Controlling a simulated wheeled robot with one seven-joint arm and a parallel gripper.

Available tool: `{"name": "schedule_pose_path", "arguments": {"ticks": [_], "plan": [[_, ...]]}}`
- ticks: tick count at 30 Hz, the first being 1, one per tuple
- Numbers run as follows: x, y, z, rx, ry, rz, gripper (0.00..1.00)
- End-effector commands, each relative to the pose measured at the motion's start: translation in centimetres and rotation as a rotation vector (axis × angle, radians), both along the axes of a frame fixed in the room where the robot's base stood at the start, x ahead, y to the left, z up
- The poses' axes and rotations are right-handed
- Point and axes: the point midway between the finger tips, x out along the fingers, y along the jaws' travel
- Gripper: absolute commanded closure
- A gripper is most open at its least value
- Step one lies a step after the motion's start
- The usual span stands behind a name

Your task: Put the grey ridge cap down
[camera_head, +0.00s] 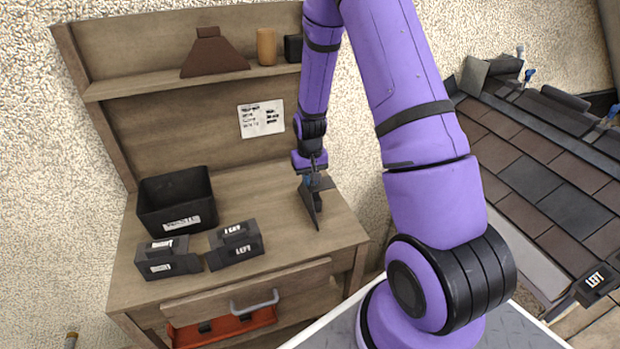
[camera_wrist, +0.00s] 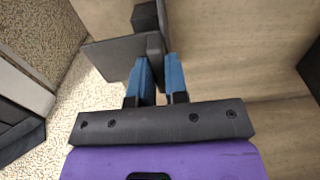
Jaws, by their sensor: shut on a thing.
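My gripper (camera_head: 311,177) hangs over the right part of the workbench top. It is shut on the grey ridge cap (camera_head: 312,205), a dark grey angled piece held below the fingers. In the wrist view the blue fingertips (camera_wrist: 158,80) pinch the cap (camera_wrist: 112,57) at its edge, with a flat panel to the left and a dark block at the top. The cap is close to the bench top (camera_head: 275,215); I cannot tell whether it touches it.
On the bench stand a black bin (camera_head: 177,203) and dark blocks labelled RIGHT (camera_head: 167,257) and LEFT (camera_head: 236,243). An open drawer (camera_head: 225,322) is below. A shelf (camera_head: 150,85) runs above. The tiled roof (camera_head: 545,180) is at right. The bench middle is clear.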

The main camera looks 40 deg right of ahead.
Motion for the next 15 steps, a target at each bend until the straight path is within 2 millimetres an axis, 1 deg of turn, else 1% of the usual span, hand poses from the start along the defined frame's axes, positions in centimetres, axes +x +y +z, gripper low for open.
{"name": "schedule_pose_path", "arguments": {"ticks": [5, 6, 8, 9, 15], "plan": [[-0.02, 0.0, -0.25, 0.0, 0.001, 0.0, 1.0], [-0.02, 0.0, -0.31, 0.0, 0.001, 0.0, 0.83], [-0.01, -0.01, -0.27, 0.0, 0.0, 0.0, 0.7], [-0.02, -0.01, -0.27, 0.0, 0.0, 0.0, 0.6], [-0.02, -0.01, -0.27, 0.0, 0.001, 0.0, 0.6]]}}
